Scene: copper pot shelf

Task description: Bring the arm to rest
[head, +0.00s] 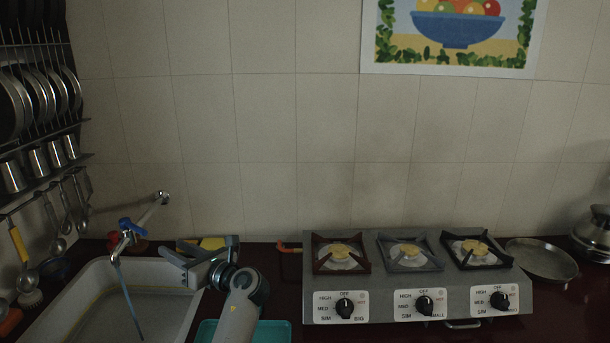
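My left arm comes up from the bottom of the head view. Its grey gripper (205,248) is over the right rim of the sink, near the back of the counter. Its fingers look spread apart. A yellow item (212,243), perhaps a sponge, shows behind or between them; I cannot tell whether they touch it. My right gripper is out of view.
A sink (60,287) with a tap (135,230) is at left, beside a wall rack (45,160) of pans and utensils. A teal tray (275,332) is beside my arm. A three-burner stove (415,275) and a flat pan (541,261) stand to the right.

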